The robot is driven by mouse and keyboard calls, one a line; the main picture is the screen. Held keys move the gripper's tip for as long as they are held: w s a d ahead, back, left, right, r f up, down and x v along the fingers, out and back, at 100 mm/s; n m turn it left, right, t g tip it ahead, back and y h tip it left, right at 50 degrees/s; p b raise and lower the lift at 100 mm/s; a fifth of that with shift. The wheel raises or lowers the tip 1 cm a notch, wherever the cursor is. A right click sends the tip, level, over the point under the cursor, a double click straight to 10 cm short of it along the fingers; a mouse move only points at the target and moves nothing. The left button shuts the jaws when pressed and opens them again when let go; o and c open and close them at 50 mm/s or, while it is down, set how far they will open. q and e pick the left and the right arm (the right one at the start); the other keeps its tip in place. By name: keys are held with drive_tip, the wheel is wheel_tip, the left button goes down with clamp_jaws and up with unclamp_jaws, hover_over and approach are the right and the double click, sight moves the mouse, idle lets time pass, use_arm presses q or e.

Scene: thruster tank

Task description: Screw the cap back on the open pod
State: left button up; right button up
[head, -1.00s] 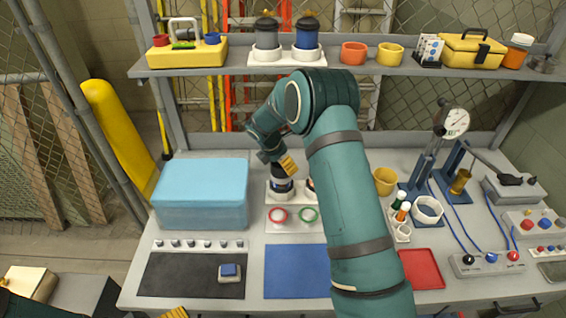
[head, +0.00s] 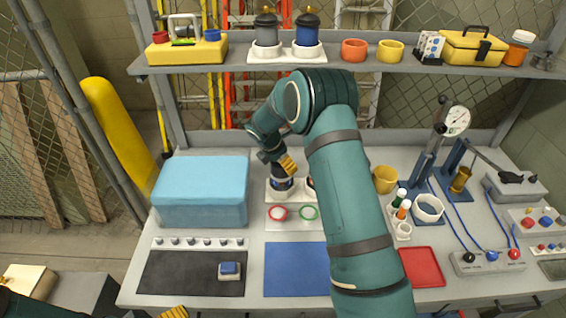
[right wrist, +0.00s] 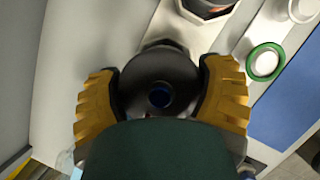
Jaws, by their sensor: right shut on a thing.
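My right gripper (head: 282,165) is over the left pod (head: 282,184), which stands upright in a white holder (head: 279,196) on the bench. In the right wrist view my right gripper (right wrist: 162,95) has its yellow fingers on both sides of a dark round cap (right wrist: 150,72) with a blue centre, and is shut on it. The cap is over the pod; whether its threads are engaged I cannot tell. A second pod (right wrist: 208,6) beside it is mostly hidden by my arm in the head view. Only a yellow fingertip of my left gripper (head: 175,313) shows at the bottom edge.
A red ring (head: 278,213) and a green ring (head: 308,212) lie in front of the pods. A blue box (head: 201,190) stands to the left. A blue mat (head: 295,268) is clear in front. Bottles (head: 402,209) and a lever press (head: 430,150) stand to the right.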

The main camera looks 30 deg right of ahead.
drive_tip(key=shift+f, duration=0.25)
drive_tip(key=o, duration=1.1)
drive_tip(key=shift+r, duration=0.1)
drive_tip(key=v, duration=1.2)
